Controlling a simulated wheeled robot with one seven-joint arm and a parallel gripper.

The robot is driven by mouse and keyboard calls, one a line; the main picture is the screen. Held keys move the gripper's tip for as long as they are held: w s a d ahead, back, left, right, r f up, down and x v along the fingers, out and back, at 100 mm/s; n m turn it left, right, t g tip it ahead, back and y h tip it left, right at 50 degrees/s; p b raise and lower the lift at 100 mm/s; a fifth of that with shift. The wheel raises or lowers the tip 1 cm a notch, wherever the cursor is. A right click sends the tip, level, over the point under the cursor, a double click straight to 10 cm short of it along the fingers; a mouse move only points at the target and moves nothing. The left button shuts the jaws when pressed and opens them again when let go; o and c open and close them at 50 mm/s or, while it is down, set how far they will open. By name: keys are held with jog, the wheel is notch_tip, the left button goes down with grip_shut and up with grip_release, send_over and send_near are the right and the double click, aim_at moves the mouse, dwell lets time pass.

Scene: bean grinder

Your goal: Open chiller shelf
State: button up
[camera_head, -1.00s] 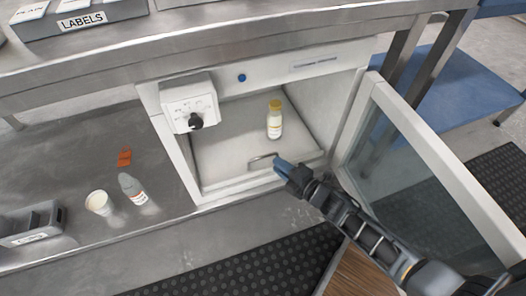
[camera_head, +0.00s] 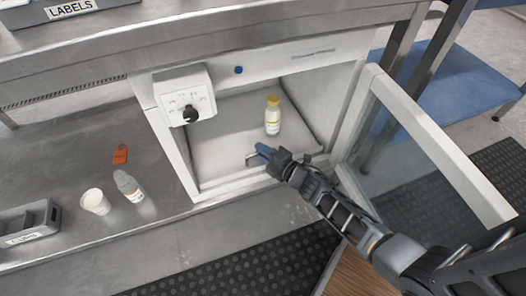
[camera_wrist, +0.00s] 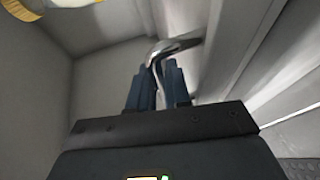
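The chiller (camera_head: 190,165) has its glass door (camera_head: 410,150) swung open to the right. Inside, the pale shelf (camera_head: 225,140) carries an upright bottle with a yellow cap (camera_head: 272,118). A small metal handle (camera_head: 251,159) sits at the shelf's front edge. My gripper (camera_head: 262,150) reaches in from the lower right to this handle. In the wrist view the curved metal handle (camera_wrist: 172,46) runs down between the two blue fingers (camera_wrist: 157,85), which stand close together on it. The fingers partly hide the handle.
A white control box with a black knob (camera_head: 190,115) juts out at the chiller's upper left. A cup (camera_head: 95,201), a clear bottle (camera_head: 130,187), an orange item (camera_head: 121,154) and a grey bin (camera_head: 28,222) stand on the left steel shelf. The open door borders my arm.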

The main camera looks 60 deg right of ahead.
grip_shut()
jog(key=shift+s, duration=0.1)
jog(key=s+a, duration=0.7)
jog(key=s, duration=0.3)
jog(key=s+a, duration=0.6)
jog(key=s, duration=0.4)
jog(key=shift+a+b, duration=0.35)
jog(key=shift+b, duration=0.05)
jog(key=shift+o, duration=1.3)
grip_release()
jog(key=shift+s, duration=0.1)
jog(key=p+v, duration=0.1)
jog(key=v, duration=0.6)
jog(key=shift+s+p, duration=0.3)
jog(key=shift+p, duration=0.1)
jog(key=shift+a, duration=0.1)
